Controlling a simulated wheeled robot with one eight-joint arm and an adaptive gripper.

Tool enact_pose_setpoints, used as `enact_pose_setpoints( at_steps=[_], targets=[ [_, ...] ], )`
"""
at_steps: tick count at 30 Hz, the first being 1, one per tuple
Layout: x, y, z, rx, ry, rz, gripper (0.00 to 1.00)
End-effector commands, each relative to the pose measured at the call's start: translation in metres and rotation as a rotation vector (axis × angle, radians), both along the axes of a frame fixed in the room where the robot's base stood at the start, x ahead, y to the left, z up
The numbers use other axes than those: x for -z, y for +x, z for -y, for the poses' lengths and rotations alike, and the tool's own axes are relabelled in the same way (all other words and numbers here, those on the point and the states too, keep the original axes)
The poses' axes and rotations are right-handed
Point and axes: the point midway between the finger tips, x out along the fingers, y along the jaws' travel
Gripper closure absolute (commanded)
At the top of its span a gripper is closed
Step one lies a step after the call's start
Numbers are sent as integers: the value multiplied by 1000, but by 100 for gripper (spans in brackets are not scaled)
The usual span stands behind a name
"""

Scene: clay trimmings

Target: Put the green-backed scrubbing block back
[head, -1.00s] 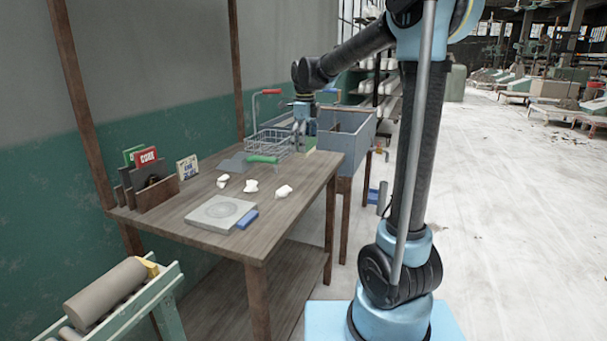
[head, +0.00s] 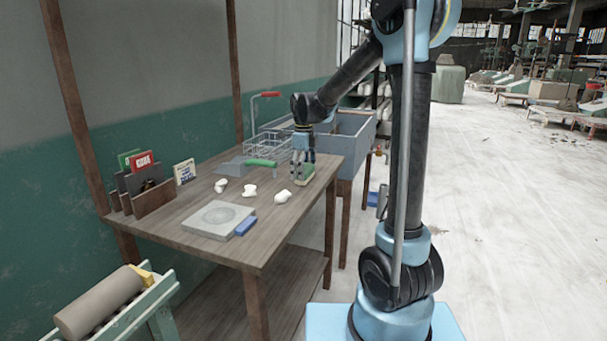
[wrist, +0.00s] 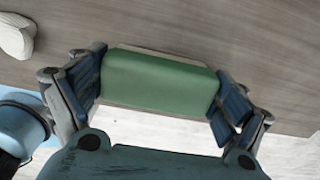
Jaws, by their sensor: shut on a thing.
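My gripper (wrist: 160,85) is shut on the green-backed scrubbing block (wrist: 158,82), with a blue-padded finger on each short end. In the wrist view the block's green back faces the camera, and a pale strip shows along its far edge. In the head view my gripper (head: 303,168) points down near the right edge of the wooden table (head: 270,217), with the block (head: 304,179) low between the fingers. I cannot tell whether the block touches the table top.
Several white lumps (head: 249,190), a grey slab (head: 218,219) and a blue block (head: 245,226) lie on the table. A wooden card holder (head: 154,198) stands at left.

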Motion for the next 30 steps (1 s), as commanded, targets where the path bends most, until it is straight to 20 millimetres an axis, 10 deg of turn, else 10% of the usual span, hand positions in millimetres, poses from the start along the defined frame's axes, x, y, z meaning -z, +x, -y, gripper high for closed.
enact_pose_setpoints(
  at_steps=[12, 13, 14, 30],
  targets=[
    [6, 0, 0, 0, 0, 0, 35],
    [5, 0, 0, 0, 0, 0, 2],
    [5, 0, 0, 0, 0, 0, 0],
    [-3, 0, 1, 2, 0, 0, 0]
  ],
)
